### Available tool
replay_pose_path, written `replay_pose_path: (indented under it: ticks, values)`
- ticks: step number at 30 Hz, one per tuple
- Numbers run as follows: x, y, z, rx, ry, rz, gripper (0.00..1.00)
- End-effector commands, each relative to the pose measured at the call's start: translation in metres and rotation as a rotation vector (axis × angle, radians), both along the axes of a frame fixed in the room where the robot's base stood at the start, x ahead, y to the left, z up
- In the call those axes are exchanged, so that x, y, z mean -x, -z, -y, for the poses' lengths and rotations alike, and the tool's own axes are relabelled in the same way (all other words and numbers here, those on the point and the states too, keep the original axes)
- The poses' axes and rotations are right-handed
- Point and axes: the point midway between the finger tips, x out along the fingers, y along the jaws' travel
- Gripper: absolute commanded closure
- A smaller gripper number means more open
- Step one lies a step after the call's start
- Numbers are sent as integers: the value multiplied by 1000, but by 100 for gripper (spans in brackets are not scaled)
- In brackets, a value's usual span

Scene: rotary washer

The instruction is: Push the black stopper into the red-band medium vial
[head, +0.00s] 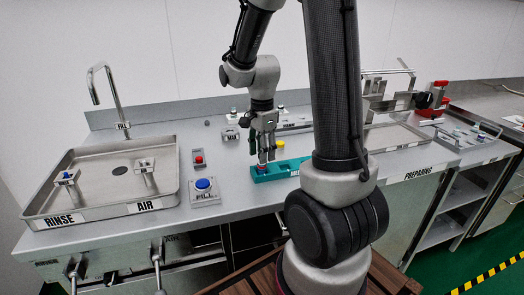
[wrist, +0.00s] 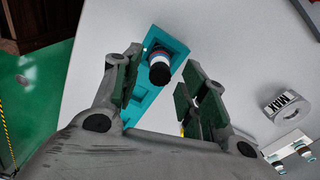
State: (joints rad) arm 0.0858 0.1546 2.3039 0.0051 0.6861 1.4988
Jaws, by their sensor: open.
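A teal rack (head: 268,176) lies on the counter near its front edge, and it also shows in the wrist view (wrist: 178,48). A vial (head: 262,168) stands in its left part, with a reddish tint on its side in the head view. In the wrist view the black stopper (wrist: 160,75) is on top of the vial, with a pale rim around it; how deep it sits I cannot tell. My gripper (head: 263,152) is above the vial, pointing down. In the wrist view my gripper (wrist: 162,68) is open, its fingers on either side of the stopper and apart from it.
A sink tray (head: 100,205) with a tap is at the left, and a blue FILL button (head: 204,185) and red button (head: 198,158) stand left of the rack. A yellow-topped item (head: 280,145) and a MAX block (head: 231,134) are behind it.

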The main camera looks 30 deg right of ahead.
Motion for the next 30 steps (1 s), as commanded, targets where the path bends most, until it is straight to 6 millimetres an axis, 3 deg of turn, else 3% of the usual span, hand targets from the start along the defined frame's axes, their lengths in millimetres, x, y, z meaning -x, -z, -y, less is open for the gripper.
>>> replay_pose_path:
  ticks: [5,8,21,30]
  values:
    - [-1,-4,0,0,0,2,57]
    - [-1,-17,0,0,0,4,57]
    - [-1,-106,0,0,0,2,57]
    - [0,-120,1,0,-1,0,57]
